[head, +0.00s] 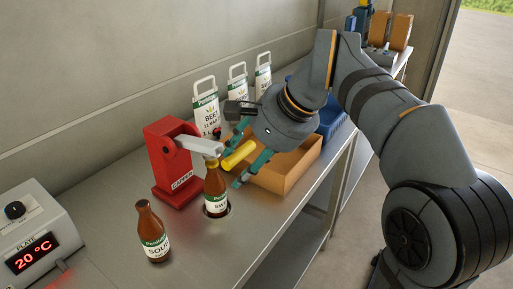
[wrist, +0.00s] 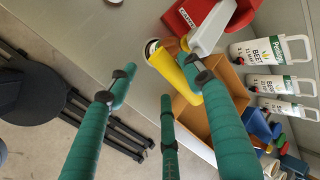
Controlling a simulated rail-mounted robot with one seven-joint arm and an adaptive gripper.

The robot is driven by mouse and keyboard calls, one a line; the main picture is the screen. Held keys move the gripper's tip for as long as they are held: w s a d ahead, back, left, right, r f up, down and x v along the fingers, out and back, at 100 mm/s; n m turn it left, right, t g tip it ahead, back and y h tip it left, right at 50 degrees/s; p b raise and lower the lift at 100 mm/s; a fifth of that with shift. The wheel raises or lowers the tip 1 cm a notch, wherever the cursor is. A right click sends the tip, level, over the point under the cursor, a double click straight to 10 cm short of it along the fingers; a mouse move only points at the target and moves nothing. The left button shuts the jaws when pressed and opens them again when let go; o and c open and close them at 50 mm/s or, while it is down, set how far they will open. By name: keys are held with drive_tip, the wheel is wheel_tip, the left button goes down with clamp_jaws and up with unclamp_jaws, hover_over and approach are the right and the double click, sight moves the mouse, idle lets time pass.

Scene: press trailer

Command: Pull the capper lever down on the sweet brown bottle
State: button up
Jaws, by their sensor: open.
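The red capper (head: 171,170) stands on the steel counter. Its light grey lever (head: 200,145) sticks out to the right, roughly level, over the sweet brown bottle (head: 215,189). That bottle stands upright in a round seat beneath the lever, its label partly readable. The lever's yellow handle (head: 239,155) points toward my gripper (head: 232,160), which is open with teal fingers on either side of the handle. In the wrist view the handle (wrist: 188,78) lies beside the right finger, and I cannot tell whether they touch. The capper (wrist: 205,10) is partly cut off there.
A second brown bottle (head: 154,232), labelled sour, stands front left. A plate unit (head: 38,232) reads 20 °C. An orange-brown box (head: 290,168) is close behind my gripper, with a blue crate (head: 331,118) beyond. White pouches (head: 205,105) line the wall.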

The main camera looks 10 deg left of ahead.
drive_tip(key=v, duration=0.8)
drive_tip(key=shift+d, duration=0.15)
drive_tip(key=shift+f, duration=0.15)
drive_tip(key=shift+c, duration=0.4)
